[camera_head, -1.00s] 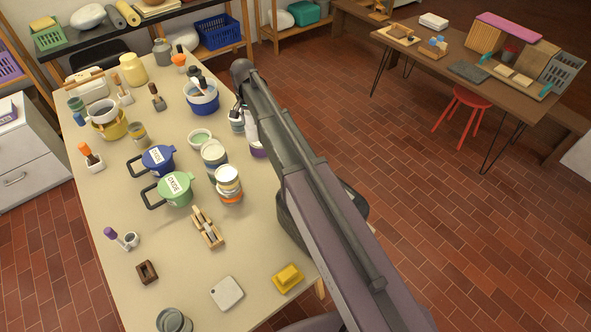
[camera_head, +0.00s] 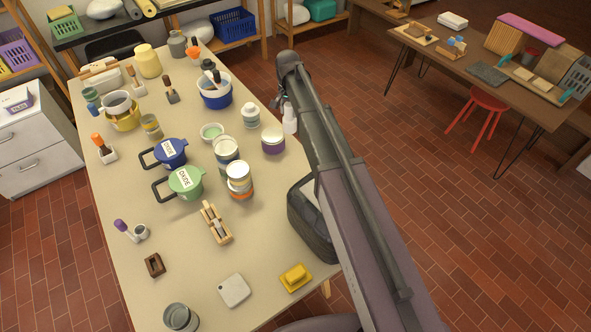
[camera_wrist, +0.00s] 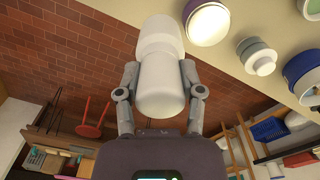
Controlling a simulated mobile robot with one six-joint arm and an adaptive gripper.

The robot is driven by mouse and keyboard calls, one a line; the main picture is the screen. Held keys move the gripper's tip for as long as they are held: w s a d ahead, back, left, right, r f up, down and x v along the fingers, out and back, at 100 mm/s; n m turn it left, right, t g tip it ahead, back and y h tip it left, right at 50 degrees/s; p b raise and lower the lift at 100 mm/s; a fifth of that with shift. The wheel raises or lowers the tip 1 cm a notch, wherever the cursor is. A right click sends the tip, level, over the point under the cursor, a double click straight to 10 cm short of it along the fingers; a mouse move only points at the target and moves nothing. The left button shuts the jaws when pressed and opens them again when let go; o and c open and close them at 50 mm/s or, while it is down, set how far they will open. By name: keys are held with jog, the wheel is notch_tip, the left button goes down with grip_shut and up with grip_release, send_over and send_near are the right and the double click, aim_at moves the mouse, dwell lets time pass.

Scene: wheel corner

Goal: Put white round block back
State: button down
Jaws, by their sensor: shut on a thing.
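My gripper (camera_wrist: 159,88) is shut on a white round block (camera_wrist: 161,80), a smooth bottle-like piece with a narrower neck and a wider cap-like end. One finger presses on each side of it. In the head view the white block (camera_head: 290,122) hangs below the end of my arm, just beyond the right edge of the worktable (camera_head: 190,285). My gripper (camera_head: 283,103) is small and partly hidden there, so its fingers are hard to make out.
On the worktable, a white jar (camera_head: 251,116) and a purple-banded jar (camera_head: 273,140) stand nearest the block. Oxide pots (camera_head: 185,183), stacked tins (camera_head: 239,180) and a blue bowl (camera_head: 215,94) crowd the middle. A far table (camera_head: 485,70) and red stool (camera_head: 479,112) stand right, with open floor between.

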jog(key=shift+a, duration=0.15)
jog(key=shift+s+f, duration=0.1)
jog(key=shift+f, duration=0.1)
jog(key=s+d+f+m+b, duration=0.1)
jog(key=s+f+b, duration=0.2)
jog(key=f+b, duration=0.5)
jog(key=shift+s+d+f+m+b, duration=0.15)
jog(key=shift+d+f+m+b, duration=0.15)
jog(key=shift+m+b, duration=0.15)
jog(key=shift+a, duration=0.1)
notch_tip(320, 180, down, 5)
jog(key=b, duration=0.5)
jog(key=shift+f+b, duration=2.3)
jog(key=shift+b, duration=0.05)
jog(key=shift+f, duration=0.2)
